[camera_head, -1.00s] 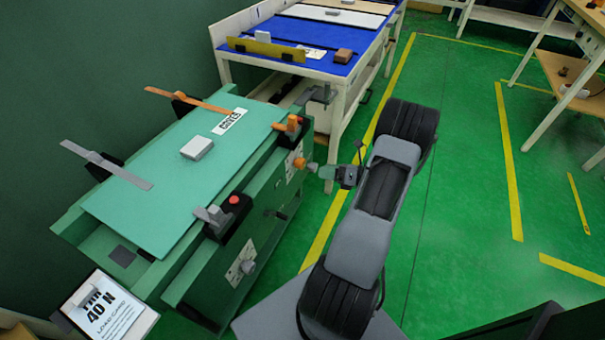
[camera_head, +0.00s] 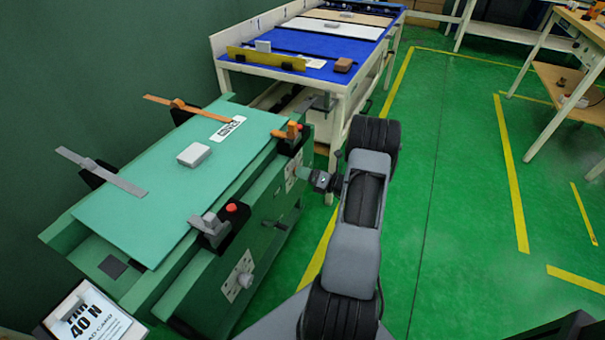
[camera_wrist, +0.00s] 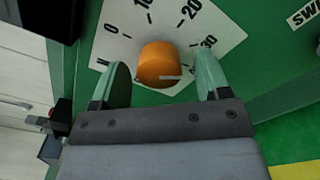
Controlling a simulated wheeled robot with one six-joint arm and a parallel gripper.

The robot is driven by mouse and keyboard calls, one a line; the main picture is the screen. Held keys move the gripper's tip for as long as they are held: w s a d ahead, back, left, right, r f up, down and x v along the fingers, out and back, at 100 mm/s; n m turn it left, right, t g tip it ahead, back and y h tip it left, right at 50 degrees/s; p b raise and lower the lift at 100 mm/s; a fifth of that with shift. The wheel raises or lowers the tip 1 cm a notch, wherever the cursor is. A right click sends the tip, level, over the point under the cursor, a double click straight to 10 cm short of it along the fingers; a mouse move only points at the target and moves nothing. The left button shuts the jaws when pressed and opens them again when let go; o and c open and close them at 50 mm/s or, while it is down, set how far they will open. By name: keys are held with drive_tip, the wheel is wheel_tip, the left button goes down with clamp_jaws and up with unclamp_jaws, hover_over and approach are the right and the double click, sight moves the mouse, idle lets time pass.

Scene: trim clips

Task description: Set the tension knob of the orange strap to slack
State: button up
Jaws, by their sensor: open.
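The orange strap (camera_head: 186,108) lies over the far part of a green panel, with an orange clip (camera_head: 291,130) at its right end. Its orange tension knob (camera_wrist: 158,62) sits on a white dial plate (camera_wrist: 222,38) numbered up to 30. A pale mark on the knob's face points to the right of the wrist view. My gripper (camera_wrist: 158,82) is open, its two green fingers on either side of the knob, with a visible gap on each side.
A grey strap (camera_head: 105,172) with a grey clip (camera_head: 210,224) and a grey knob (camera_head: 246,280) is at the near end. A white block (camera_head: 194,154) lies on the panel. A load card (camera_head: 90,318) reads 40 N. Green floor is clear to the right.

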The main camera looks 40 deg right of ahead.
drive_tip(key=shift+w+a, duration=0.3)
drive_tip(key=shift+w, duration=0.3)
drive_tip(key=c, duration=0.9)
drive_tip(key=shift+c, duration=0.2)
drive_tip(key=shift+n, duration=0.3)
